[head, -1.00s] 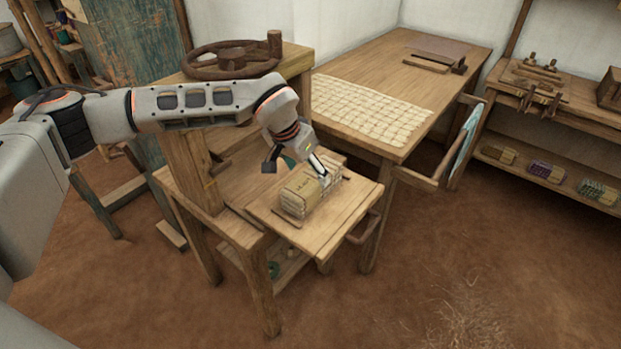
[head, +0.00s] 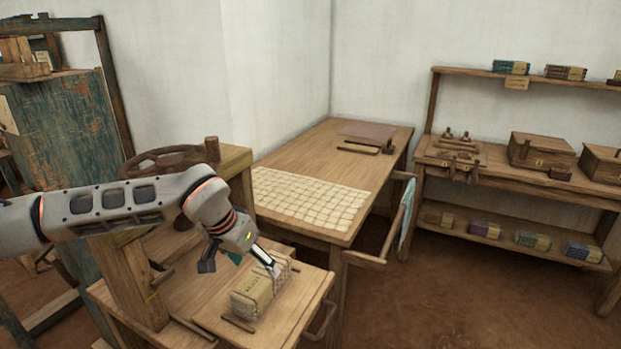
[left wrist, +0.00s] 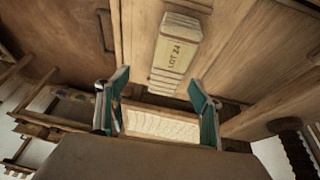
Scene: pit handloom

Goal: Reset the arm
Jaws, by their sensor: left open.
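My left gripper (head: 240,266) is open. Its two fingers are spread just above and behind a pale paper-wrapped bundle (head: 250,300) on the small wooden side table (head: 290,318). In the left wrist view, the green-padded fingers (left wrist: 158,80) stand wide apart with nothing gripped between them. The bundle (left wrist: 176,50) lies beyond the fingertips there, its label reading "LOT 24". My left arm reaches in from the left of the head view. My right gripper is not in view.
A long table (head: 362,163) with a pale gridded cloth (head: 308,200) stands behind. A dark wooden wheel (head: 165,160) sits on a post at the left. Shelves (head: 520,165) with boxes and bundles line the right wall. Open floor (head: 440,300) lies at the lower right.

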